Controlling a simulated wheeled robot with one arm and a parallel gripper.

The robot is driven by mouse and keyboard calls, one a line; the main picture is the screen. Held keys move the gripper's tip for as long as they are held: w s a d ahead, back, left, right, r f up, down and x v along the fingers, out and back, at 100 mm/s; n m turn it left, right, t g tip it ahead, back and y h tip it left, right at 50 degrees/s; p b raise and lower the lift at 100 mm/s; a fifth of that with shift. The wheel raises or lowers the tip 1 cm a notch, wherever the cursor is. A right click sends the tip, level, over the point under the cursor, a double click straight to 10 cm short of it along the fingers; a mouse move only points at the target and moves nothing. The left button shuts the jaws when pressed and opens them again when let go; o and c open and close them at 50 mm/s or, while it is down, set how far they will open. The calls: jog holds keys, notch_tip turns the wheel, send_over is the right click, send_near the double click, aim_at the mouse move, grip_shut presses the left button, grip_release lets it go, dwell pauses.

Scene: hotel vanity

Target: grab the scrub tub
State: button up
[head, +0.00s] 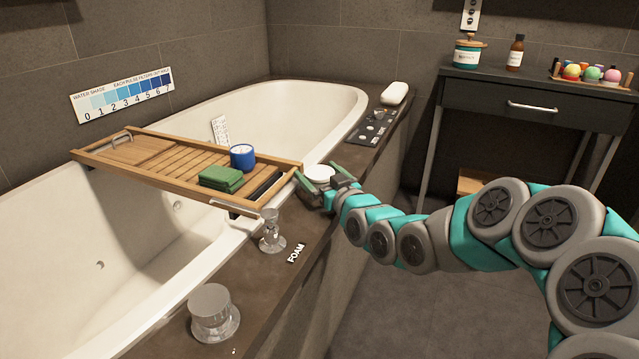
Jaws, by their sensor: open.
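A low round white tub (319,172), which looks like the scrub tub, is on the dark bath ledge beside the right end of the wooden bath tray. My gripper (324,182) is open at this tub, with one finger on its left and one on its right. The tub's near side is partly hidden by the gripper. I cannot tell whether either finger touches it. My arm reaches in from the right.
The wooden bath tray (150,150) spans the bathtub, holding a blue cup (242,157) and green cloth (221,179). Clear fittings (271,232) stand nearer on the ledge. A control panel (378,127) and white pillow (394,93) lie beyond. A black side table (490,97) stands behind.

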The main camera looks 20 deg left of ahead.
jog(key=c, duration=1.1)
jog(key=shift+c, duration=0.2)
jog(key=shift+r, duration=0.15)
